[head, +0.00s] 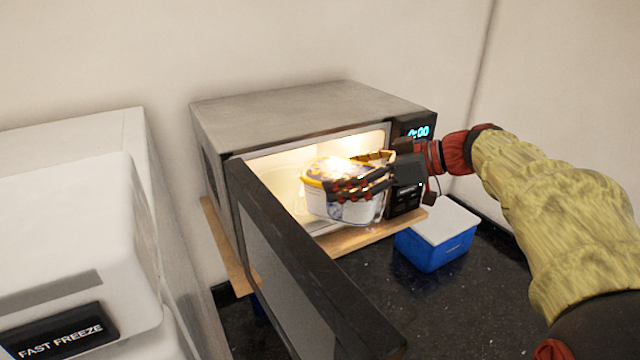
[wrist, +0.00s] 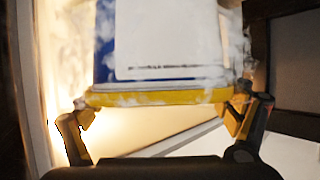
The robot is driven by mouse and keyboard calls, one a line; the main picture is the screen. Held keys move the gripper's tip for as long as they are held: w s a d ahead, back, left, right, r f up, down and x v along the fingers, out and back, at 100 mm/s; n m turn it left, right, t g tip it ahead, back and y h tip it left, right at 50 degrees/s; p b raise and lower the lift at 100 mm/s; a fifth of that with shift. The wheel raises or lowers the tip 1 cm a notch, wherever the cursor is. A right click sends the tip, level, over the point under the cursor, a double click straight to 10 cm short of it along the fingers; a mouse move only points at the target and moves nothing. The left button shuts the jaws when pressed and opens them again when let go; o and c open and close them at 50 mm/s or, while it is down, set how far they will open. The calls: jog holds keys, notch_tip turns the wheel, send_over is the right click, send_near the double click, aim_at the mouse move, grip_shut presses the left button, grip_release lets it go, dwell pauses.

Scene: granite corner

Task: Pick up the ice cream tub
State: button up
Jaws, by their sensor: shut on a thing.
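The ice cream tub (head: 342,207) is white with a yellow-rimmed lid and some blue. It is at the mouth of the lit, open microwave (head: 290,103), partly inside it. My gripper (head: 352,186) reaches in from the right and is shut on the tub, with its fingers across the near side and the far side near the lid. In the wrist view the tub (wrist: 168,45) fills the upper middle, its yellow rim between my two fingertips (wrist: 160,110). I cannot tell whether the tub's base touches the microwave floor.
The microwave door (head: 300,275) hangs open toward the front. The microwave stands on a wooden board (head: 380,233). A blue box with a white lid (head: 437,238) sits right of it on the dark speckled counter (head: 450,300). A white freezer (head: 75,230) stands at left.

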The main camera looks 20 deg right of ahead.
jog(key=s+d+b, duration=0.5)
jog(key=s+d, duration=1.1)
jog(key=d, duration=0.3)
jog(key=shift+d, duration=0.2)
